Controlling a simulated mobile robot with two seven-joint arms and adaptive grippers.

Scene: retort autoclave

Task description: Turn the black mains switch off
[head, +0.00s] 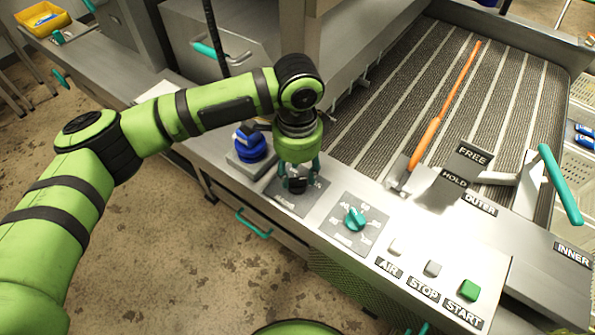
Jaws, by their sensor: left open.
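The black mains switch (297,185) is a small dark knob on a grey plate (287,203) on the steel control panel. My left gripper (298,178) points down over it, its teal fingers open on either side of the knob. The fingers partly cover the switch, so its pointer position and any contact with the fingers cannot be made out. My right gripper is not in view.
AIR (396,247), STOP (433,268) and START (469,290) buttons follow. A teal-handled lever (560,185) and orange rod (445,105) lie beyond.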

